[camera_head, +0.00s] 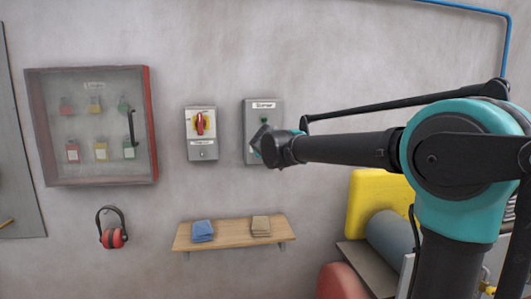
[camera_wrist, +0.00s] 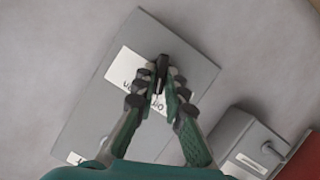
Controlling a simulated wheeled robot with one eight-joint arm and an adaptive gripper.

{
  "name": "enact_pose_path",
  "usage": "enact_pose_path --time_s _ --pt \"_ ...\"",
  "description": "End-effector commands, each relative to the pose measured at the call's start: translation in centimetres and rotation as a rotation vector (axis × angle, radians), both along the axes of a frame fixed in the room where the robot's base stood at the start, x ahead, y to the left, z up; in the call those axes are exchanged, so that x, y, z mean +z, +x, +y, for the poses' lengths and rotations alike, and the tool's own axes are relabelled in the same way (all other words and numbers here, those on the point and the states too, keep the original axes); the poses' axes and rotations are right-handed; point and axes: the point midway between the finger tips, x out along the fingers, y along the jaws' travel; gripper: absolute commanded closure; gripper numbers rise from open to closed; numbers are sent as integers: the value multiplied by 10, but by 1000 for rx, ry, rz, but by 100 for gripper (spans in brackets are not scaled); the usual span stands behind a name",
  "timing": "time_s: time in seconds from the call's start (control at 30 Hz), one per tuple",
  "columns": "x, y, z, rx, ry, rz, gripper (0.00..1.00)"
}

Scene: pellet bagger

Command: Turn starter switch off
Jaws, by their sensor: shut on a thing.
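The starter box (camera_head: 277,109) is a grey box on the wall with a white label at its top. It fills the middle of the wrist view (camera_wrist: 186,50), where it looks tilted and carries a white plate with dark lettering. My gripper (camera_wrist: 160,86) is at the front of this box, its two fingers closed on a small black switch handle (camera_wrist: 162,67). The fingers hide part of the plate and its letters. In the head view my gripper (camera_head: 259,143) covers the lower middle of the box, so the switch is hidden there.
Left of the starter box is a grey isolator box (camera_head: 202,149) with a red handle on yellow. A glass-fronted padlock cabinet (camera_head: 90,172) hangs further left. Below are a wooden shelf (camera_head: 230,236) with two folded cloths and red ear defenders (camera_head: 113,238). Yellow machinery (camera_head: 372,195) stands at right.

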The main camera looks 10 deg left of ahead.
Motion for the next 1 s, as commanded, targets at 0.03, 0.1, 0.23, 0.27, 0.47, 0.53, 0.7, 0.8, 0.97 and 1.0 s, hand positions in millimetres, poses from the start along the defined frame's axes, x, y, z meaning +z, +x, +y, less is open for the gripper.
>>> enact_pose_path --time_s 0.03,0.1,0.23,0.27,0.47,0.53,0.7,0.8,0.97,1.0 --pt "0 0 1 2 -25 -8 100" --pt "0 0 1 1 -56 -17 100" --pt "-1 0 2 1 -97 -29 100" --pt "-1 0 2 1 -105 -31 100" --pt "-1 0 1 1 -133 -38 100" --pt "-1 0 1 0 -136 -39 100" --pt "-1 0 1 0 -136 -39 100" --pt "-1 0 1 0 -136 -39 100" --pt "-1 0 1 0 -135 -39 74" --pt "-1 0 1 0 -135 -39 69"
